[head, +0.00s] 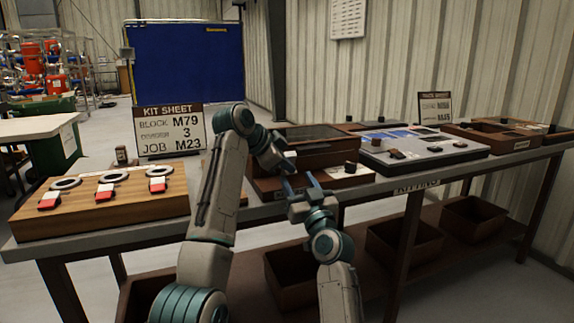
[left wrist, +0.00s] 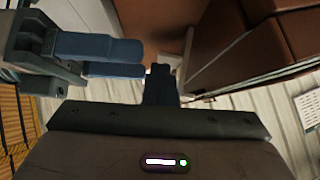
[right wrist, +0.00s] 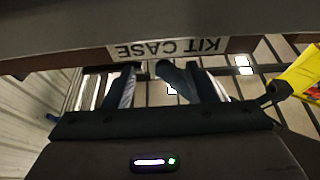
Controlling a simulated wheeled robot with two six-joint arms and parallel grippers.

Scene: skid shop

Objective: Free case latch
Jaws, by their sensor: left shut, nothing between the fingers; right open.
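The kit case (head: 315,135), a brown box with a dark window in its lid, stands on the bench with its lid down. Its "KIT CASE" label (right wrist: 168,48) shows upside down in the right wrist view. My left gripper (head: 288,167) is shut and empty, close to the case's front left; its fingers show in the left wrist view (left wrist: 160,85). My right gripper (head: 300,188) is open, just in front of the case and below the left one. Its fingers (right wrist: 165,88) stand apart, with a blue finger of my left gripper between them in view. The latch is not clearly visible, hidden by the grippers.
A wooden board (head: 105,205) with rings and red-white tags lies at the bench's left. A kit sheet sign (head: 171,131) stands behind it. A grey tray (head: 425,150) with small parts and brown boxes (head: 495,137) are to the right. Bins sit on the lower shelf.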

